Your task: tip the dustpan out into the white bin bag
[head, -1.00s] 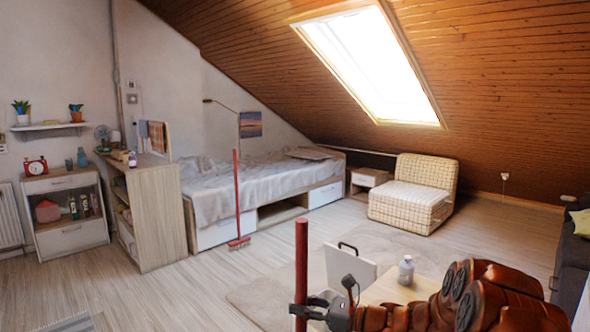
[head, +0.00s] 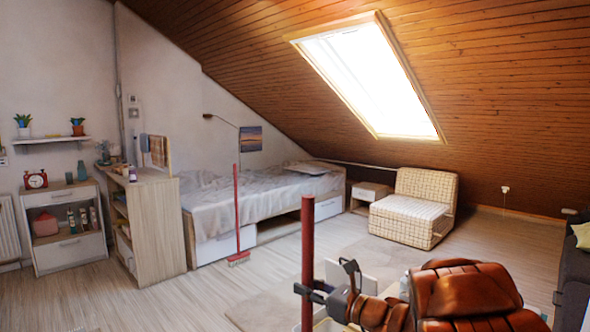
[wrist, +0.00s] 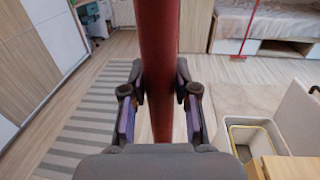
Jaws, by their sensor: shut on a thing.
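My gripper (head: 312,293) is shut on an upright red pole (head: 307,240), which looks like a long dustpan handle. In the wrist view the pole (wrist: 158,70) runs between the two fingers. Its lower end and any pan are out of view, so I cannot see what it carries. In the wrist view an open pale bin (wrist: 236,135) with a yellow inner rim stands to the right of the gripper, apart from the pole. A pale lining shows inside it, perhaps the white bin bag; I cannot tell what lies in it.
A red broom (head: 237,215) stands upright by the bed (head: 215,200). A white panel (head: 365,279) and a wooden surface (wrist: 290,168) are close by the bin. A striped rug (wrist: 85,125) lies to the left in the wrist view. The floor towards the bed is mostly clear.

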